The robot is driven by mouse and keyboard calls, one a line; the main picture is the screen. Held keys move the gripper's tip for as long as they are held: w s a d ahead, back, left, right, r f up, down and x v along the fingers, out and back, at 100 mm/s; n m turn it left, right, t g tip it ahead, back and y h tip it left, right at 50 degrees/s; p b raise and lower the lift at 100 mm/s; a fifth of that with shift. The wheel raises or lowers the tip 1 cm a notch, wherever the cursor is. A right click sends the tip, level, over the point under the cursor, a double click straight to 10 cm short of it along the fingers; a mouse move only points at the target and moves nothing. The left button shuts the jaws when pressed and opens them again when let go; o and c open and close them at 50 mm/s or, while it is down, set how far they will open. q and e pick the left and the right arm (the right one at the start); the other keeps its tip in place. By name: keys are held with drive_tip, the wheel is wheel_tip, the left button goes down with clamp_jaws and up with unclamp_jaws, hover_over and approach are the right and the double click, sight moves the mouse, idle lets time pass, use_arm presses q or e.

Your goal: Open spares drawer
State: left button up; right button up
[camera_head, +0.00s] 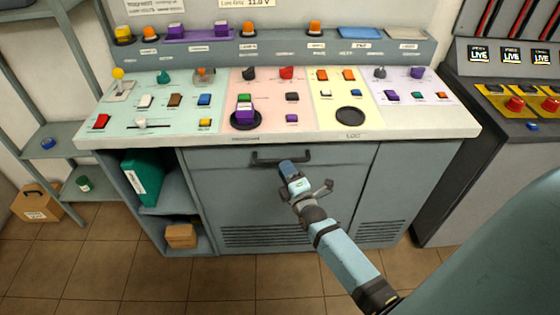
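The spares drawer appears to be the wide grey front (235,190) under the middle of the counter. It sits flush with the cabinet and looks shut. Its dark bar handle (281,157) runs level near its top edge. My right gripper (308,178) reaches in from the lower right and is just below and in front of the handle. Its fingers look spread, with nothing visible between them. I cannot tell whether a fingertip touches the handle. My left gripper is not in view.
The counter (135,135) above carries many coloured switches, a purple block (245,112) and a round black pad (350,116). An open shelf at left holds a green binder (142,180) and a cardboard box (181,236). A dark console (490,150) stands at right. Tiled floor in front is clear.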

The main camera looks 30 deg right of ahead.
sight(281, 159)
drive_tip(key=x, duration=0.4)
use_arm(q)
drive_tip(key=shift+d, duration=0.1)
use_arm(e)
clamp_jaws()
